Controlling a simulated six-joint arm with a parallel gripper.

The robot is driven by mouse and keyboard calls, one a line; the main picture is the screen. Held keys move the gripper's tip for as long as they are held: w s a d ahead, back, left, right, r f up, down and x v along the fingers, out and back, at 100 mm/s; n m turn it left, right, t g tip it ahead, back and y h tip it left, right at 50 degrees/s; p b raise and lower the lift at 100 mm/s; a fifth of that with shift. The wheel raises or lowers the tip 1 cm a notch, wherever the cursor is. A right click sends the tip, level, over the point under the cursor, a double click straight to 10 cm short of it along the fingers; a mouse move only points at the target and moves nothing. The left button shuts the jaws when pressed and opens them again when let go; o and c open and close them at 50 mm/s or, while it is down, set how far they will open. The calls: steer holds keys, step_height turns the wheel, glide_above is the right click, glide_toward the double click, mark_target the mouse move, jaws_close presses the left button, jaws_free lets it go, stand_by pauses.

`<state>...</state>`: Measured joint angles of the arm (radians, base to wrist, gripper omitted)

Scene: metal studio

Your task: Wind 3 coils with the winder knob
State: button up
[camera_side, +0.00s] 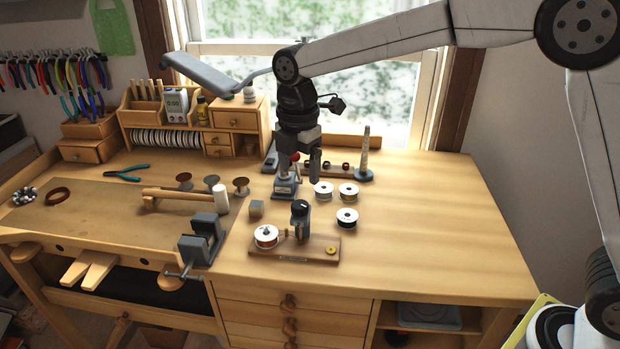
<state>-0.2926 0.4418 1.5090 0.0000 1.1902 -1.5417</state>
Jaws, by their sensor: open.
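The winder (318,249) is a wooden base near the front of the bench top. A white-flanged spool (266,234) sits on its left end. A dark upright part with a rounded top (300,213) rises from its middle; I cannot tell whether this is the winder knob.
Several white spools (348,191) lie right of my gripper. A tapered mandrel (365,155) stands behind them. A grey vise (203,241), a mallet (180,196) and brown spools (241,186) are left. The bench top's right side is clear.

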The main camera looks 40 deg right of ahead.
mark_target(300, 204)
steer(key=shift+f, duration=3.9)
jaws_close()
steer(key=shift+m, duration=0.4)
